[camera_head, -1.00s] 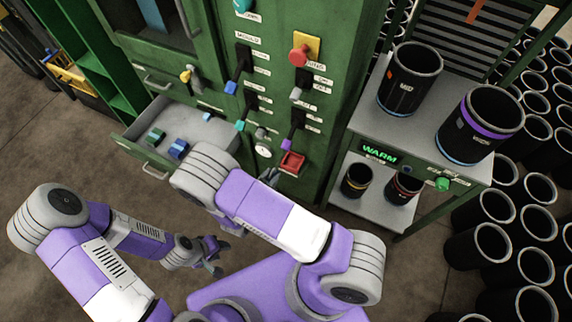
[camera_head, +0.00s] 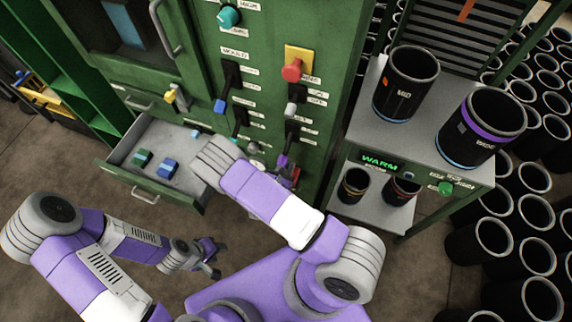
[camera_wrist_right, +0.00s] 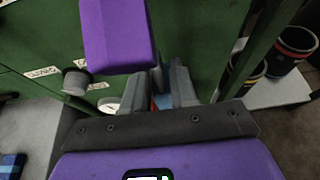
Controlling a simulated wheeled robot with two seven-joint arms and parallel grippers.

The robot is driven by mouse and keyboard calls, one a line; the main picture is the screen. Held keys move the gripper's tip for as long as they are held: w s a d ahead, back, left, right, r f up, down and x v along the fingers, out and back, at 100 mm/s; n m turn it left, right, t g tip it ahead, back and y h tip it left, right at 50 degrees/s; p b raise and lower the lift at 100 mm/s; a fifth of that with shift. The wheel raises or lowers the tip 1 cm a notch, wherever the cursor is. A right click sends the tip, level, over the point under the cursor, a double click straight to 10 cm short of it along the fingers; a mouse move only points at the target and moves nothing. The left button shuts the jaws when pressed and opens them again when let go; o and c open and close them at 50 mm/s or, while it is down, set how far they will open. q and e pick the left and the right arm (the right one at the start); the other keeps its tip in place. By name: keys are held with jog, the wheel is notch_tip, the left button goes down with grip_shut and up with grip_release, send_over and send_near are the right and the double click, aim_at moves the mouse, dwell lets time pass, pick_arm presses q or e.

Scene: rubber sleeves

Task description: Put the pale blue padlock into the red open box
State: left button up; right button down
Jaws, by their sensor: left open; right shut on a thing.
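My right gripper (camera_wrist_right: 166,90) is shut on a pale blue piece, the padlock (camera_wrist_right: 163,102), which shows only as a sliver between the fingers in the right wrist view. In the head view the forearm hides the padlock, and only part of the right gripper (camera_head: 284,172) shows by the cabinet front. The red open box (camera_head: 296,174) on the cabinet is mostly covered by that gripper. I cannot tell whether the padlock is over the box or beside it. My left gripper (camera_head: 213,262) is open and empty, low in front of the cabinet.
A purple lever handle (camera_wrist_right: 115,35) juts out close to the right gripper. A grey shelf stand (camera_head: 440,160) with black sleeves stands to the right. A red knob (camera_head: 291,71) sits higher up.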

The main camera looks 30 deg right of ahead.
aim_at(287, 168)
jog(key=shift+w+d, duration=0.7)
jog(key=shift+d, duration=0.1)
notch_tip(287, 168, down, 3)
jog(key=shift+a+r+b, duration=0.15)
jog(key=shift+r+b, duration=0.05)
jog(key=shift+b, duration=0.95)
jog(key=shift+s+f, duration=0.1)
jog(key=shift+f, duration=0.15)
notch_tip(287, 168, down, 3)
jog(key=b, duration=0.3)
jog(key=shift+f, duration=0.1)
jog(key=shift+f+b, duration=0.45)
jog(key=shift+b, duration=0.1)
pick_arm(q)
notch_tip(287, 168, down, 6)
jog(key=shift+w, duration=0.45)
pick_arm(e)
jog(key=shift+w+r, duration=0.1)
jog(key=shift+w, duration=0.1)
pick_arm(q)
jog(key=shift+a+f, duration=0.1)
pick_arm(e)
jog(key=c, duration=0.9)
grip_release()
